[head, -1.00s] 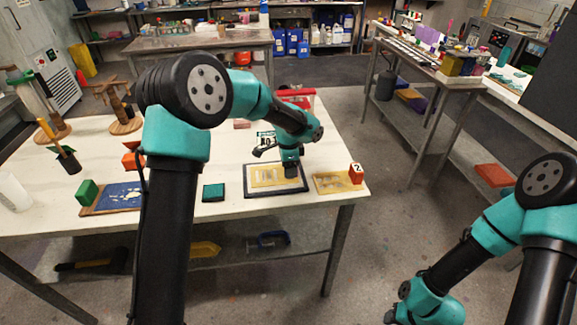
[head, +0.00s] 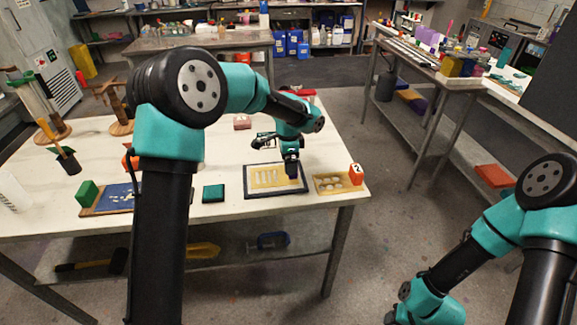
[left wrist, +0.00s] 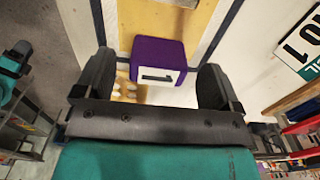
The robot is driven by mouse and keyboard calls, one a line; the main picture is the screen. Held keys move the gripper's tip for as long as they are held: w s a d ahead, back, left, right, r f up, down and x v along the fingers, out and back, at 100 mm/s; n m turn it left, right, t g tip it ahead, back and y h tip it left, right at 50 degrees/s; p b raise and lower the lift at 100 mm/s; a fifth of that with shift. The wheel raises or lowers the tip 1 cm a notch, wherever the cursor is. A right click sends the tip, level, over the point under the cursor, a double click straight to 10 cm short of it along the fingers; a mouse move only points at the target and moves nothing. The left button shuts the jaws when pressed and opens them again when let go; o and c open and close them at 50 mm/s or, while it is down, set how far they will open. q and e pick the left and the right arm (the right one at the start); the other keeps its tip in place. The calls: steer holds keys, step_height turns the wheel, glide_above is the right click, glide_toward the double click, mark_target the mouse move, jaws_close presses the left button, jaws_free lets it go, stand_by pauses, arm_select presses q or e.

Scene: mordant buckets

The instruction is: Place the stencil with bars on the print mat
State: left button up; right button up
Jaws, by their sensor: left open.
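The stencil with bars (head: 268,176) is a yellow sheet with bar-shaped cutouts. It lies within the dark-edged print mat (head: 252,193) on the table. My left gripper (head: 291,170) is low over the right part of the mat. In the left wrist view a purple block (left wrist: 158,53) with a black bar on a white label sits between the open fingers of my left gripper (left wrist: 156,85), with a gap beside it. The yellow sheet (left wrist: 150,14) shows beyond the block. The block is hidden behind the gripper in the head view. My right gripper is at the bottom, its fingers not clear.
A second yellow stencil with round holes (head: 330,184) and an orange block marked 2 (head: 356,174) lie right of the mat, near the table edge. A teal pad (head: 213,192) is left of the mat. A sign (left wrist: 303,44) shows in the left wrist view.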

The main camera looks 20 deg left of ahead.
arm_select(q)
step_height(320, 180, up, 9)
stand_by(0.3)
steer(key=shift+f, duration=0.1)
stand_by(0.4)
